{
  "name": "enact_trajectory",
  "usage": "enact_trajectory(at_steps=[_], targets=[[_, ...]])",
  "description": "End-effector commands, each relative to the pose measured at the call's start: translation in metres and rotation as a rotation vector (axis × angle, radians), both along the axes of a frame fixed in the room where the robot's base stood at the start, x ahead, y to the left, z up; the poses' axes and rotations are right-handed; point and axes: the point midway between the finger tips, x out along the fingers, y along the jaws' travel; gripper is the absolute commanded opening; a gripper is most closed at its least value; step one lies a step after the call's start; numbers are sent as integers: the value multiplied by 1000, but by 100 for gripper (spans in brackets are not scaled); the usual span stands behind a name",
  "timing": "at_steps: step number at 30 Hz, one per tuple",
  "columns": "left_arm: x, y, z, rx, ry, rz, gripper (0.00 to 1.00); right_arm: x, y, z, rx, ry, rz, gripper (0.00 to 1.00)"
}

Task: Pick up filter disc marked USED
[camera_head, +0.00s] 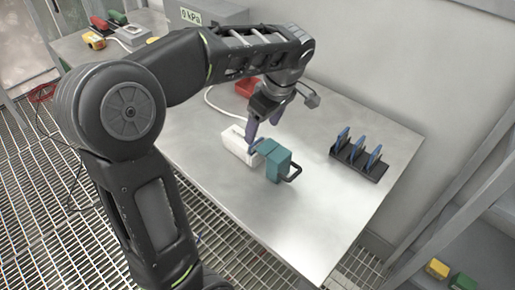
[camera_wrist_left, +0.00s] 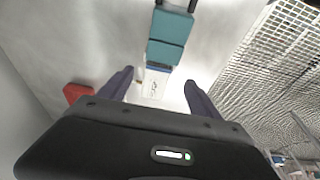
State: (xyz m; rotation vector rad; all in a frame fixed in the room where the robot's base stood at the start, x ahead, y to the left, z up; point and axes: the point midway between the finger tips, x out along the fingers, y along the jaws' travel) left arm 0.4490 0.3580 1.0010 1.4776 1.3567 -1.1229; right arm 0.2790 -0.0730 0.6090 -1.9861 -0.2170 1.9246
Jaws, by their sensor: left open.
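My left gripper (camera_head: 264,129) is open above the steel table, over a white box (camera_head: 236,147) and beside a teal case (camera_head: 278,164) with a black handle. In the left wrist view, its two fingers are apart, with the white box (camera_wrist_left: 154,88) between them and the teal case (camera_wrist_left: 168,38) beyond. A thin blue edge (camera_wrist_left: 158,68) shows where the white box meets the teal case; I cannot tell whether it is a disc. Several blue discs (camera_head: 359,153) stand upright in a black rack to the right. No USED mark is readable. My right gripper is not in view.
A red object (camera_head: 246,88) lies behind the gripper, and a white cable runs near it. A grey box with a "0 kPa" display (camera_head: 191,15) stands at the back. The table (camera_head: 320,225) is bare in front of the rack. Grating floor lies beyond its edges.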

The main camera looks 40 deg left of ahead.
Motion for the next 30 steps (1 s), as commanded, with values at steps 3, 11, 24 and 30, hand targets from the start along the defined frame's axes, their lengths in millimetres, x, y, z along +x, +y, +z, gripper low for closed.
enact_trajectory(at_steps=[3, 11, 24, 30], targets=[[0, 4, -12, 0, 3, 2, 73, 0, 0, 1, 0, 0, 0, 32], [0, 5, -16, 0, 1, 0, 73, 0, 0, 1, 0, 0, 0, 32], [2, 17, -56, 0, 4, 0, 73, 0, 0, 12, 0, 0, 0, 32], [3, 20, -66, -1, 0, 1, 73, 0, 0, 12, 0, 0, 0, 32]])
